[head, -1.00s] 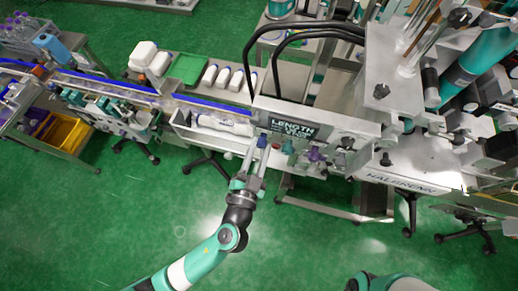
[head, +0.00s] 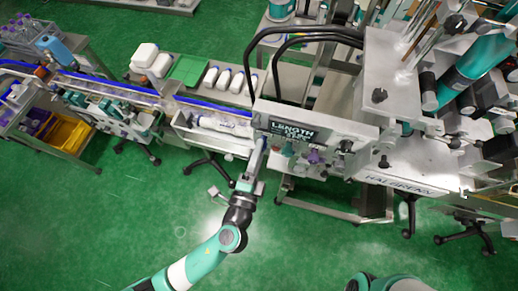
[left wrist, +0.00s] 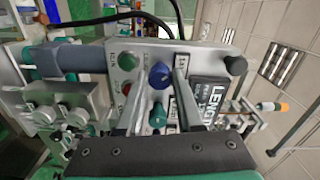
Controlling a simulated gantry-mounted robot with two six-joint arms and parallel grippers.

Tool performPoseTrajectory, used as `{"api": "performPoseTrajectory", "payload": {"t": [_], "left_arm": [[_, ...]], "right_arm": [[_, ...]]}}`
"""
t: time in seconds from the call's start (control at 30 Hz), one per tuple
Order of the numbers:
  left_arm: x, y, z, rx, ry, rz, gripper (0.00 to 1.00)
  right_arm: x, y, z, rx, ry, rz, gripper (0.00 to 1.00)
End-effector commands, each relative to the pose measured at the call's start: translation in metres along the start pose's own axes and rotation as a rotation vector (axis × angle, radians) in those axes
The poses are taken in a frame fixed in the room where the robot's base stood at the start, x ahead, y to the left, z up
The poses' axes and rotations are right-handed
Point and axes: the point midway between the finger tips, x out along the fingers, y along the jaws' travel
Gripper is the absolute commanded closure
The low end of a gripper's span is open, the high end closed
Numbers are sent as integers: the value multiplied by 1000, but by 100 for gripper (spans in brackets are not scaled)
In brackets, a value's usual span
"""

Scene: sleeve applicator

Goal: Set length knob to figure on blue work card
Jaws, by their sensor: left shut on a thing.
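A blue knob (left wrist: 160,75) sits on the grey control panel (left wrist: 145,57) beside the black LENGTH display (left wrist: 209,98) in the left wrist view. My left gripper (left wrist: 162,77) has its fingers on either side of this knob, shut on it. In the head view, my left gripper (head: 262,146) reaches up to the panel just below the LENGTH display (head: 293,132), with its fingers nearly in line. The figures on the display are too small to read. I cannot make out a blue work card. My right gripper is out of view.
A green knob (left wrist: 157,116) and a red button (left wrist: 126,89) sit close to the blue knob. A purple knob (head: 314,156) is farther right on the machine front. Black hoses (head: 300,37) arch above. The green floor (head: 110,215) in front is clear.

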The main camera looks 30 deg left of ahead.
Motion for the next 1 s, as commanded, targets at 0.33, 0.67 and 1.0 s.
{"api": "performPoseTrajectory", "payload": {"t": [0.33, 0.67, 1.0], "left_arm": [[0, -3, -1, 324, 2, -2, 100], [0, -3, -1, 560, 2, -3, 100], [0, -2, -1, 661, 2, -3, 100]], "right_arm": [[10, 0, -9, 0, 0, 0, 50], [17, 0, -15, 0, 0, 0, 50], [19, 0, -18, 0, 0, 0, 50]]}}
